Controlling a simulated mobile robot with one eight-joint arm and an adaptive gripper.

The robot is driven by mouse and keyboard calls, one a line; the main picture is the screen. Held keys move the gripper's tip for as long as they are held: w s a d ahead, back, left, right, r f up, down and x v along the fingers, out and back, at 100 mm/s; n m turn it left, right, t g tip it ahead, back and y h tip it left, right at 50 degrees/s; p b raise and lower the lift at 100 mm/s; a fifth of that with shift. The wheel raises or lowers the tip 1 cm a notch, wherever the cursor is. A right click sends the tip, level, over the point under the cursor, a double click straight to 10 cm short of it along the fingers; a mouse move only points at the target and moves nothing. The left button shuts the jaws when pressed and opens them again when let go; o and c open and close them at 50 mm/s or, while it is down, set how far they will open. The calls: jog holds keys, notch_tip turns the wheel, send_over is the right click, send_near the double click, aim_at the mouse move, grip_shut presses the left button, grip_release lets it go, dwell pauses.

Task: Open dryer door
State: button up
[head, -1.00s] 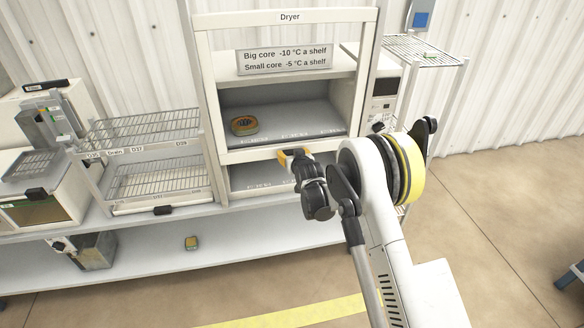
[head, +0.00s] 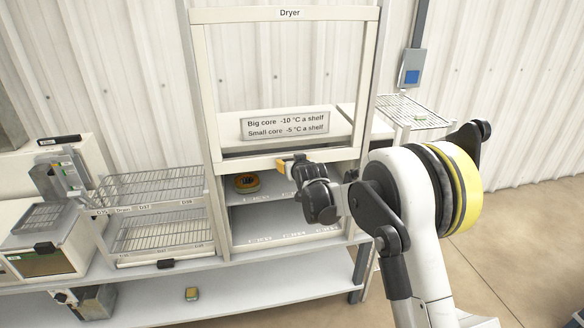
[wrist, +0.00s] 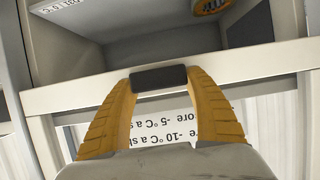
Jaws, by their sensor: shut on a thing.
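The dryer is a tall white-framed cabinet with a sliding door frame (head: 262,163) whose bottom rail crosses the opening about mid-height. The open part below the rail shows grey shelves. My gripper (head: 287,164) is at the rail in the head view, its yellow fingers against it. In the wrist view my gripper (wrist: 158,84) is shut on the dark door handle (wrist: 159,76), which sits between both fingertips on the white rail. In the head view my gripper hides the handle.
A yellow-brown core (head: 246,183) lies on the upper dryer shelf. A sign (head: 285,124) sits behind the door frame. Wire racks (head: 150,187) stand left, and another rack (head: 410,111) right. A small core (head: 191,294) lies on the low shelf.

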jog(key=o, duration=1.4)
jog(key=shift+o, duration=0.2)
jog(key=shift+s+r, duration=0.1)
jog(key=v, duration=1.1)
jog(key=shift+s+r, duration=0.15)
jog(key=shift+s, duration=0.2)
jog(key=shift+d, duration=0.2)
